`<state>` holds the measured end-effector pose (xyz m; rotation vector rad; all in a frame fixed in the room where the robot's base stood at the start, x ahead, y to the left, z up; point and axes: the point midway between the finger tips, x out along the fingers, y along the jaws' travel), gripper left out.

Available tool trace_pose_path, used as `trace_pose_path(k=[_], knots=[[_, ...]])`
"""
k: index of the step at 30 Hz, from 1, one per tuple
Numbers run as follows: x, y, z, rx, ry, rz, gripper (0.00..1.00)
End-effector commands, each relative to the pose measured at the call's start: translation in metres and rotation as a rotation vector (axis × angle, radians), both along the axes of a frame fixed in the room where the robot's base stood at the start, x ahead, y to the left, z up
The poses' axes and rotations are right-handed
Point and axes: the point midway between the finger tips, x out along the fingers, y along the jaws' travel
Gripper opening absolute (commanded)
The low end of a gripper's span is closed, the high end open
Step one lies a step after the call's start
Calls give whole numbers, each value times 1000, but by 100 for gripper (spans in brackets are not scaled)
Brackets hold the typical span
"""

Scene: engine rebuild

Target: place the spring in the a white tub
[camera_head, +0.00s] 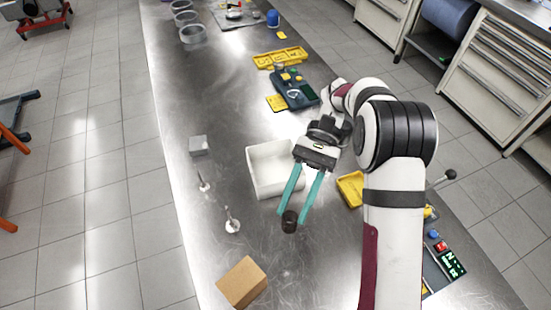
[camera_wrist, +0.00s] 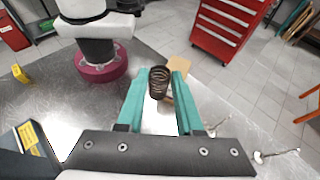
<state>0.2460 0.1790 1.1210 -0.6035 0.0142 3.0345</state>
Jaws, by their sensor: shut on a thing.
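The spring (camera_wrist: 158,82) is a dark coil held between the two teal fingers of my gripper (camera_wrist: 157,95) in the wrist view. In the head view the spring (camera_head: 290,221) shows as a small dark cylinder at the fingertips of my gripper (camera_head: 296,210). The white tub (camera_head: 264,180) is an open square box on the steel bench, just left of and behind the fingers. The spring is in front of the tub in the picture, outside its opening. My gripper partly covers the tub's right side. Its height above the bench is hard to tell.
A cardboard box (camera_head: 241,282) stands at the front. Two valves (camera_head: 231,222) and a grey block (camera_head: 198,145) lie left of the tub. A yellow tray (camera_head: 350,188) is at the right, and a dark device (camera_head: 296,91) is behind. Bare bench lies around the spring.

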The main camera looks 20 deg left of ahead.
Motion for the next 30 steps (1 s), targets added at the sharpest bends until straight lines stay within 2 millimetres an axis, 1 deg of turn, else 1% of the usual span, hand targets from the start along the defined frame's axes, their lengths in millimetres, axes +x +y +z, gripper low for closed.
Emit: trace_pose_path(k=[5,8,9,12,15,18,21,24,30], knots=[[11,18,12,3,-3,-388,0],[24,31,25,1,-2,-698,0],[32,36,31,0,-3,-830,0],[54,46,49,1,-4,-1148,0],[79,49,66,2,-4,-1421,0],[103,46,82,2,-3,-1656,0],[127,39,98,2,-2,-1859,0],[147,29,110,2,0,-2020,0],[175,9,127,2,2,-2240,0]])
